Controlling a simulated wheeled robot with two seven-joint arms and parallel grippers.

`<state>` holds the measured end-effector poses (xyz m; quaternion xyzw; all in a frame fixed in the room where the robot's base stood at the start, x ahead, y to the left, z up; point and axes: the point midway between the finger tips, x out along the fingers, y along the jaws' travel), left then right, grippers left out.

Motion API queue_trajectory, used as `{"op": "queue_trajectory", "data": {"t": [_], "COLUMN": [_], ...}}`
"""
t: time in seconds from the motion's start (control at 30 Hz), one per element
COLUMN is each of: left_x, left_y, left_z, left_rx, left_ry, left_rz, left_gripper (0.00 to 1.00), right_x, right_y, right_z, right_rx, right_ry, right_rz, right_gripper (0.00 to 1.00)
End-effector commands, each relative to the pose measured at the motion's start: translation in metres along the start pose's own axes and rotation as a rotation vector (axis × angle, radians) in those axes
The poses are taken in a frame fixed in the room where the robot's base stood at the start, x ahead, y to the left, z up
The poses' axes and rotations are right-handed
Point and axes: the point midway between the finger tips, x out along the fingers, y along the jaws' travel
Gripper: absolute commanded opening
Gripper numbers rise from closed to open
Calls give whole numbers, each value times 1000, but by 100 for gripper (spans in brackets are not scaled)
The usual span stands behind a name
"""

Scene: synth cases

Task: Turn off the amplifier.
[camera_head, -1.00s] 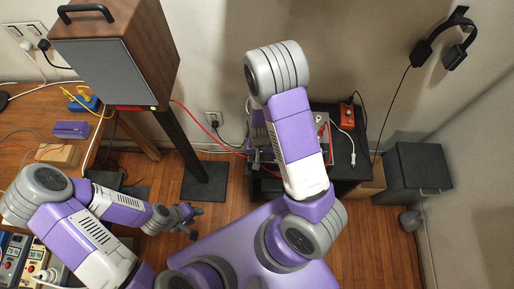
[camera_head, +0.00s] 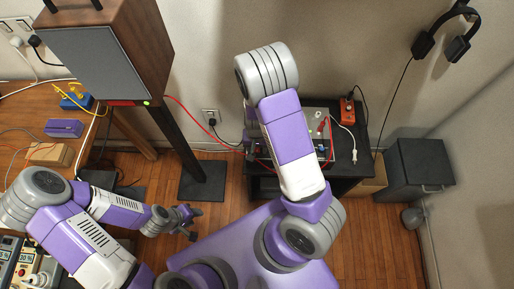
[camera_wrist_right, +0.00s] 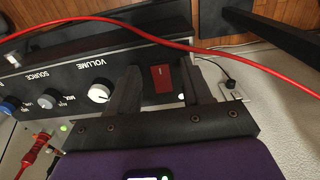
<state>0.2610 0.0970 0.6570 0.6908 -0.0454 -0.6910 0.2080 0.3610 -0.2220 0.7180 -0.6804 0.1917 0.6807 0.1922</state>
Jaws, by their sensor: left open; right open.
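In the right wrist view the amplifier (camera_wrist_right: 62,70) shows a dark front with a white VOLUME knob (camera_wrist_right: 99,91), smaller knobs and a red rocker switch (camera_wrist_right: 161,78). A small white light sits just below the switch. My right gripper (camera_wrist_right: 163,80) is open, its dark fingers on either side of the switch in the picture; I cannot tell whether they touch the panel. In the head view, my right arm hides much of the equipment on the black stand, and my right gripper (camera_head: 252,146) shows only partly. My left gripper (camera_head: 188,222) is open and empty above the floor.
A red cable (camera_wrist_right: 190,46) crosses in front of the amplifier in the wrist view. A speaker (camera_head: 105,62) on a black post stands left. A dark box (camera_head: 420,165) stands right.

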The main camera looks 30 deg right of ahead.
Motion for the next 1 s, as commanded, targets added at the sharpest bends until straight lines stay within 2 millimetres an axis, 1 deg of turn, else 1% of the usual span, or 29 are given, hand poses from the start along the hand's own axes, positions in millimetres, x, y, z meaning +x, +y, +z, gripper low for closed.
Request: {"op": "queue_trajectory", "data": {"t": [0.13, 0.4, 0.47, 0.67, 0.83, 1.0], "left_x": [0, 0, 0, -4, -16, -20], "left_y": [0, 0, 0, 2, 6, 8], "left_z": [0, 0, 0, 0, 1, 1], "left_rx": [0, 0, 0, 0, 0, 0], "left_ry": [0, 0, 0, 0, 0, 0], "left_rz": [0, 0, 0, 0, 0, 0], "left_gripper": [43, 43, 43, 43, 43, 43], "right_x": [-1, -1, -1, -2, -4, -3], "right_y": [0, 0, 0, 0, 0, 0], "right_z": [0, 0, 0, -2, -5, -8], "right_rx": [0, 0, 0, 2, 3, 2], "right_ry": [0, 0, 0, -24, -129, -222], "right_rz": [0, 0, 0, 0, 0, 0], "right_gripper": [49, 8, 0, 0, 0, 0]}}
